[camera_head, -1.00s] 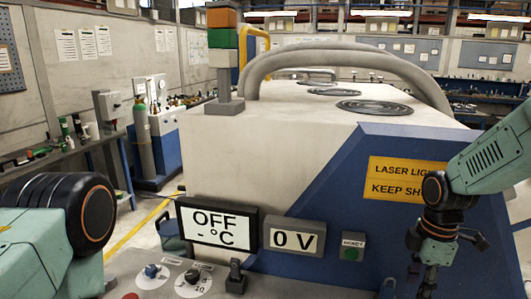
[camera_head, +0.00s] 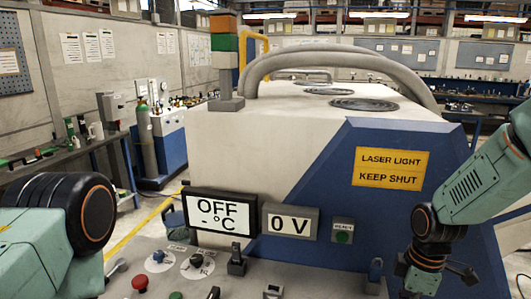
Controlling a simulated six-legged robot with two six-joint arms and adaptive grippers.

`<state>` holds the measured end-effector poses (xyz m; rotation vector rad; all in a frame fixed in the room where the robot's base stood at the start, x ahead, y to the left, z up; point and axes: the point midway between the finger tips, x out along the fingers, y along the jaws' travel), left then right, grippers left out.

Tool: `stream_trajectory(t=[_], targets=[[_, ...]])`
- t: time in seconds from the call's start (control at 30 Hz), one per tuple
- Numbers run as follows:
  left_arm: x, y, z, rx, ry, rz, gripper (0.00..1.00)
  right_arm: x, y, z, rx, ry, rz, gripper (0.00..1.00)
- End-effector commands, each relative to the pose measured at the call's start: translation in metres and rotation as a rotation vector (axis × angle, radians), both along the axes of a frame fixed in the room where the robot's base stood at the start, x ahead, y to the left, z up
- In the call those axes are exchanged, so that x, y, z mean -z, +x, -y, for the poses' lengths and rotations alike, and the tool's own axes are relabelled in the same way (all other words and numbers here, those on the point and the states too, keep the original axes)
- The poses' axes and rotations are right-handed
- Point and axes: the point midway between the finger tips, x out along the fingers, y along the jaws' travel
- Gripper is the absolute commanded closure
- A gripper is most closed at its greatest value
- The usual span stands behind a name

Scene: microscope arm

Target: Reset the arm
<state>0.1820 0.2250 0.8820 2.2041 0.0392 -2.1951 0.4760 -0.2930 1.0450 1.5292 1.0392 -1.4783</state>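A sloped control panel (camera_head: 130,268) runs along the bottom of the view. On it are a red mushroom button (camera_head: 140,283), a blue knob (camera_head: 158,256), a black rotary knob (camera_head: 197,260), a black toggle lever (camera_head: 236,261) and a green button (camera_head: 176,295) cut by the lower edge. Above it, a display (camera_head: 219,216) reads "OFF - °C" and another (camera_head: 290,223) reads "0 V". A small box with a green light (camera_head: 343,237) is beside them. My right gripper (camera_head: 428,270) points down before the machine's blue side; its fingertips are not clear. My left gripper is out of view.
The large white and blue machine (camera_head: 290,125) fills the middle, with a yellow "LASER LIGHT KEEP SHUT" sign (camera_head: 391,168) and thick grey hoses (camera_head: 345,54). A signal tower (camera_head: 225,60) stands at its corner.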

Motion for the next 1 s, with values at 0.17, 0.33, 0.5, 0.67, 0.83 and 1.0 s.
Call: stream_trajectory(t=[0.17,0.33,0.5,0.67,0.83,1.0], targets=[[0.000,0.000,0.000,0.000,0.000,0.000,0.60,0.048,-0.032,-0.020,0.156,0.016,-0.016,0.52],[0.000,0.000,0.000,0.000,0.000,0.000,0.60,0.097,-0.081,-0.040,0.372,0.028,-0.035,0.52],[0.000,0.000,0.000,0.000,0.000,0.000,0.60,0.140,-0.150,-0.056,0.637,0.025,-0.055,0.52],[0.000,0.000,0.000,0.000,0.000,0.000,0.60,0.161,-0.216,-0.064,0.887,0.004,-0.063,0.52],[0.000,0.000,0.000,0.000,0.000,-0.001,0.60,0.167,-0.275,-0.064,1.110,-0.024,-0.055,0.52],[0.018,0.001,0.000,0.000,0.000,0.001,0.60,0.183,-0.295,-0.063,1.219,-0.032,-0.033,0.52]])
